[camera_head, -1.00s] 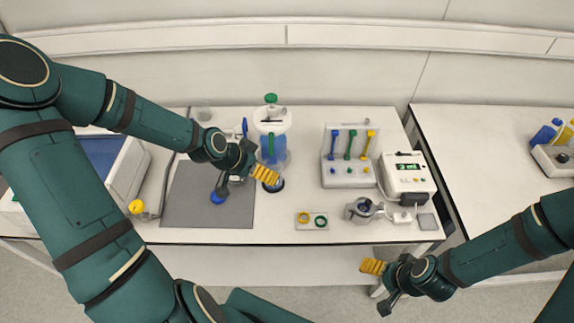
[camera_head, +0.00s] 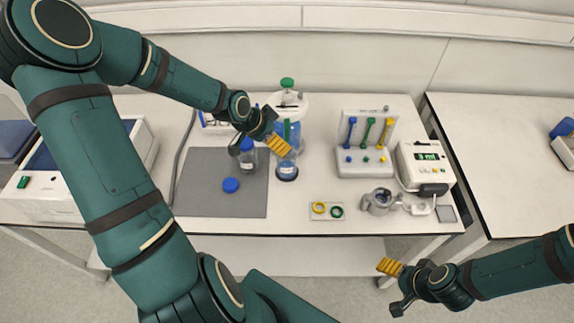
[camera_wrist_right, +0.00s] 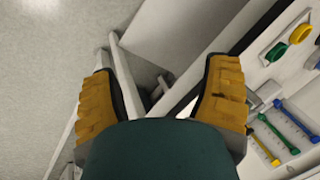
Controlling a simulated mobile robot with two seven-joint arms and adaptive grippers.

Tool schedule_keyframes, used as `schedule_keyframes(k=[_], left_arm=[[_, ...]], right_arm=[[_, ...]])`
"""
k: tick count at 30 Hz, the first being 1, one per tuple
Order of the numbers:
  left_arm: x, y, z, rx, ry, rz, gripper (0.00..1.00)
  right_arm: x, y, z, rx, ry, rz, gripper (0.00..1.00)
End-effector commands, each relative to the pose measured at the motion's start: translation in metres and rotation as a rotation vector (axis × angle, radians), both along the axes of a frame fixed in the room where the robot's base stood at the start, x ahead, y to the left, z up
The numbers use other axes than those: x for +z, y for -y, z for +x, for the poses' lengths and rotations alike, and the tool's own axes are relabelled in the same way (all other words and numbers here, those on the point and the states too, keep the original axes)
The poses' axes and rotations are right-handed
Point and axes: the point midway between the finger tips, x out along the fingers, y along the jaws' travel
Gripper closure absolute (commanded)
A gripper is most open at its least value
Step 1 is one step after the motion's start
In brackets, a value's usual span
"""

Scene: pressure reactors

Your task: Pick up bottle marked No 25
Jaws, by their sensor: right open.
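A separate round blue cap (camera_head: 231,185) lies on the mat in front. My right gripper (camera_head: 393,286) is open and empty, off the table's front edge. Its two yellow fingers stand apart in the right wrist view (camera_wrist_right: 160,95), with nothing between them.
A clear vessel (camera_head: 287,172) stands right of the bottle, close to the left gripper. A white rack with coloured tools (camera_head: 366,163), a display device (camera_head: 425,168) and a plate with two rings (camera_head: 327,211) stand further right. The front of the grey mat (camera_head: 205,205) is clear.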

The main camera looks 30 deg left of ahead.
Motion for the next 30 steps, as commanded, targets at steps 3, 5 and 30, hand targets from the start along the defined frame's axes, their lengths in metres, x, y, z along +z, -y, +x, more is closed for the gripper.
schedule_keyframes(k=[3,5,30], left_arm=[[-0.013,0.004,0.008,-0.002,0.002,0.0,0.2],[-0.016,0.004,0.01,-0.002,0.002,0.0,0.2],[-0.064,0.012,0.035,0.002,0.0,0.001,0.2]], right_arm=[[-0.008,0.0,-0.003,0.005,-0.007,0.002,0.24],[-0.01,-0.001,-0.003,0.006,-0.008,0.002,0.24],[-0.031,-0.002,-0.011,0.021,-0.025,0.006,0.24]])
